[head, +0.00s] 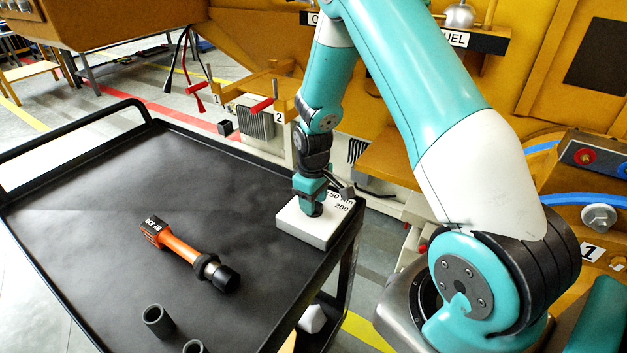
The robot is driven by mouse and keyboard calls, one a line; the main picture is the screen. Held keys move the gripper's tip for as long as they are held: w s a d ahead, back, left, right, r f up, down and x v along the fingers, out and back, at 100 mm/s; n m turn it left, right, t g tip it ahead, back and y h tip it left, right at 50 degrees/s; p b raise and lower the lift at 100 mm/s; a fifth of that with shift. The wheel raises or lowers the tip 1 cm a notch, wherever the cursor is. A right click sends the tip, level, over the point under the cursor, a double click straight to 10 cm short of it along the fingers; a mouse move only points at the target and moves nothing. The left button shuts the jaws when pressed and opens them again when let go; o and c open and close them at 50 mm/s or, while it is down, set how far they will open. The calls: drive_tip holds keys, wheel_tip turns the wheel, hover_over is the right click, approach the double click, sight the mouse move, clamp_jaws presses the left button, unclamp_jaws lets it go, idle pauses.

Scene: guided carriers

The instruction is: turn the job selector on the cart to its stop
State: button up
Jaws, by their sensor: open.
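The job selector box (300,229) is a pale grey block at the right edge of the black cart (100,207). Its top carries printed marks, of which "50" and "200" can be read. My gripper (311,212) points down from above and sits right over the box's top. The jaws are open, and they hide the middle of the box. The selector's knob cannot be made out behind them, so I cannot tell its angle or whether the jaws touch it.
An orange and black tool (183,251) lies on the cart, left of the box. Dark sockets stand near the front, one at the lower left (158,320) and one at the bottom edge (194,347). A raised rail rims the cart. Yellow machinery (390,160) stands behind. The cart's left part is clear.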

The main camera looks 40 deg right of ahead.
wheel_tip(320, 180, up, 17)
drive_tip(key=b, duration=0.1)
idle(0.4)
drive_tip(key=s+a+r+n+y, duration=0.1)
drive_tip(key=s+a+r, duration=0.3)
drive_tip(key=s+a, duration=0.7)
drive_tip(key=s+a+r+n+y, duration=0.2)
drive_tip(key=s+a+r+y, duration=0.1)
drive_tip(key=s+a, duration=0.8)
drive_tip(key=shift+s+r, duration=0.2)
drive_tip(key=shift+r, duration=0.45)
